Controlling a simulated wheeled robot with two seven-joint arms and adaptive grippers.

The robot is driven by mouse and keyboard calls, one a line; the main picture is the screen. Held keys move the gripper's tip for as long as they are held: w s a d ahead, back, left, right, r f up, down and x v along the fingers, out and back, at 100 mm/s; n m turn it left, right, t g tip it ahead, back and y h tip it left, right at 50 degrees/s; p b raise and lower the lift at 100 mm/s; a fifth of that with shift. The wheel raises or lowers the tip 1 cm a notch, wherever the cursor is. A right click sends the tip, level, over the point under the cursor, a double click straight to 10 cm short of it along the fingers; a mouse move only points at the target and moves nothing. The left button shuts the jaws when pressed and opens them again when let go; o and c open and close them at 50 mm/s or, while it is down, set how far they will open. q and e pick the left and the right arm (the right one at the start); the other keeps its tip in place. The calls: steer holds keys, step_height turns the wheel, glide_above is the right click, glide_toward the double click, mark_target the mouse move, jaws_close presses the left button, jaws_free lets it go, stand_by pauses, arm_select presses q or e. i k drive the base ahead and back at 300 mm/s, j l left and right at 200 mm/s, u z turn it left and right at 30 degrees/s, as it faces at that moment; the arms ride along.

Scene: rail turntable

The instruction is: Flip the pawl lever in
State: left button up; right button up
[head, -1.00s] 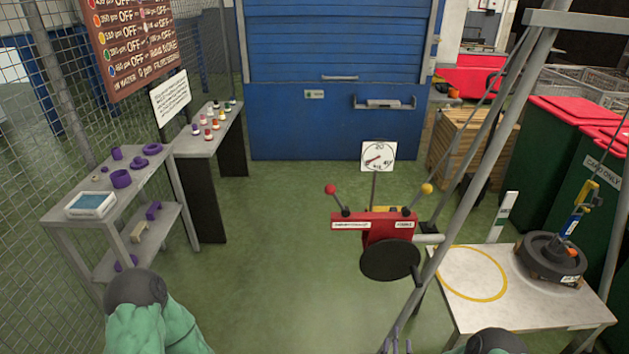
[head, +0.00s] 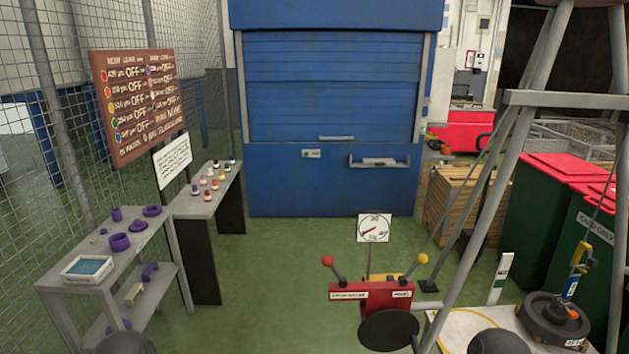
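A red control box (head: 372,301) stands in the lower middle of the head view, with a dark round disc (head: 388,331) on its near side. Two levers rise from it: one with a red knob (head: 327,260) leaning left, one with a yellow knob (head: 422,258) leaning right. White labels sit below each lever; they are too small to read surely, so I cannot tell which is the pawl lever. Only dark rounded parts of my arms show at the bottom edge. Neither gripper is in view.
A dial gauge (head: 374,228) stands behind the box. Grey frame legs (head: 478,190) rise to its right. A weight (head: 556,319) hangs or rests over a table (head: 463,322) at lower right. A shelf (head: 75,254) with purple parts is at left. Green floor (head: 270,280) left of the box is clear.

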mark_target(422, 258)
steer(key=k+l, duration=0.1)
steer(key=l, duration=0.45)
steer(key=k+l, duration=0.1)
steer(key=l, duration=0.5)
steer(key=k+l, duration=0.1)
steer(key=l, duration=0.45)
